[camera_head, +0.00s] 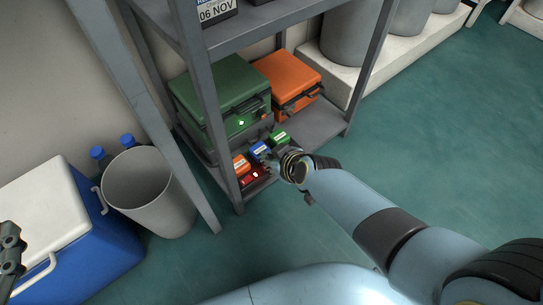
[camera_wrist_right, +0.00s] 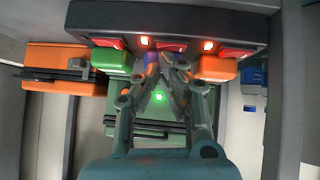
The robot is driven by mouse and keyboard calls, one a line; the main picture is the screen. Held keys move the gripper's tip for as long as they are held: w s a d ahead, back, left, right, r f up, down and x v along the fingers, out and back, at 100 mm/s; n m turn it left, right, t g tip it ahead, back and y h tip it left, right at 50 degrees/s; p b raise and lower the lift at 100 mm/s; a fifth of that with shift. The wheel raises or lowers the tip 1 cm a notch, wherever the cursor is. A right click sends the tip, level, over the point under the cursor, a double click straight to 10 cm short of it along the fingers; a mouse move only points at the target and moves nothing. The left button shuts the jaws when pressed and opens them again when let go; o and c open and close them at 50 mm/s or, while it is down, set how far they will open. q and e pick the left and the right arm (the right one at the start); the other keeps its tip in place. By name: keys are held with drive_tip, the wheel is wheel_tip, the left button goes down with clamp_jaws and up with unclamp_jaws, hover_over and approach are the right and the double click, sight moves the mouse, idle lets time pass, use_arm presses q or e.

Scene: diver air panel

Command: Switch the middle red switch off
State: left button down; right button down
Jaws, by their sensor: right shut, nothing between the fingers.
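The panel (camera_wrist_right: 250,36) spans the top of the right wrist view. It carries a left red switch (camera_wrist_right: 106,43), the middle red switch (camera_wrist_right: 168,46) and a right red switch (camera_wrist_right: 234,52). Two small lamps glow red on it. Below the switches are a green tag (camera_wrist_right: 112,61), a blue tag (camera_wrist_right: 152,60) and an orange tag (camera_wrist_right: 216,68). My right gripper (camera_wrist_right: 162,68) is shut and empty, its tips just below the middle switch, partly hiding the blue tag; I cannot tell if they touch. In the head view it (camera_head: 275,160) is by the blue tag. My left gripper (camera_head: 11,247) shows partly at the left edge.
A grey shelf rack (camera_head: 212,115) surrounds the panel; its posts are close to my right arm. A green case (camera_head: 215,88) and an orange case (camera_head: 284,75) sit on the shelf. A bin (camera_head: 150,200) and blue cooler (camera_head: 95,270) stand left. The floor at right is clear.

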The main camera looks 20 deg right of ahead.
drive_tip(key=shift+d+f, duration=0.1)
drive_tip(key=shift+f, duration=0.15)
use_arm(q)
drive_tip(key=w+r, duration=0.1)
drive_tip(key=r+t, duration=0.1)
drive_tip(key=r, duration=0.1)
drive_tip(key=shift+w+d, duration=0.15)
drive_tip(key=shift+w, duration=0.25)
